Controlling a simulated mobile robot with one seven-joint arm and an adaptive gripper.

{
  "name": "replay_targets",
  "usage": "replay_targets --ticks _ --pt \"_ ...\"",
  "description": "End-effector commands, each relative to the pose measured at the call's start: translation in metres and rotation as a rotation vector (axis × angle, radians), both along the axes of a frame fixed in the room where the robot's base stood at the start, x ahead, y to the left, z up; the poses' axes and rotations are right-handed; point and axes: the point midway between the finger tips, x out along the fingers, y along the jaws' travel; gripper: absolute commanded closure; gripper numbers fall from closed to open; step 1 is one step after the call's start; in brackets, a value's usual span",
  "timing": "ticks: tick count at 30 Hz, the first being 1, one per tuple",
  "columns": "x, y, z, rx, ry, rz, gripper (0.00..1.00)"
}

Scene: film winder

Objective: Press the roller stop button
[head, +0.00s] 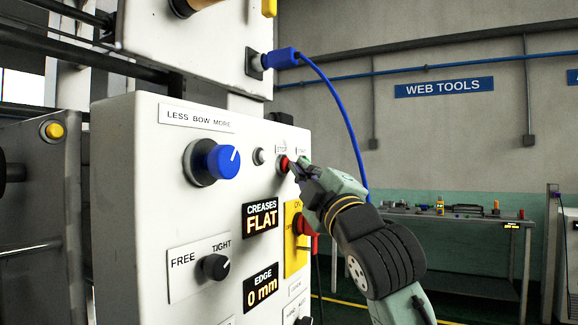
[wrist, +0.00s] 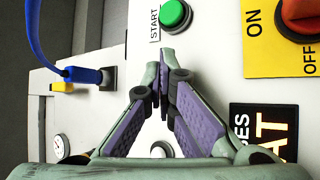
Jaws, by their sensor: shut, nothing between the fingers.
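The red stop button (head: 284,163) sits on the white control panel (head: 140,200), under a small STOP label, in the head view. My gripper (head: 294,170) is shut and empty, with its fingertips right at the button's right side; I cannot tell if they touch it. In the wrist view my gripper (wrist: 164,88) points at the panel, its purple-padded fingers together at the tips. The stop button is not visible there, apparently hidden behind the fingers. The green start button (wrist: 175,15) shows beyond the fingertips, beside its START label.
A blue knob (head: 222,161), a small grey button (head: 259,156) and a black knob (head: 215,267) are on the panel. A red switch on a yellow plate (head: 296,256) lies below the fingers. A blue cable (head: 345,120) hangs behind my arm. A tool bench (head: 450,215) stands behind right.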

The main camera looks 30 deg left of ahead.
Motion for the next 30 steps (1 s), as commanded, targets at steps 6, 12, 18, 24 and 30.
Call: replay_targets --ticks 6,12,18,24,30 --pt "-0.001 -0.012 0.000 0.001 -0.001 0.000 1.00" --pt "-0.001 -0.015 0.000 0.000 0.000 0.000 1.00" --pt "-0.001 -0.016 0.000 0.001 0.000 -0.001 1.00" --pt "-0.001 -0.034 0.000 0.000 0.000 -0.002 1.00" --pt "-0.001 -0.054 0.000 0.001 0.000 -0.002 1.00"
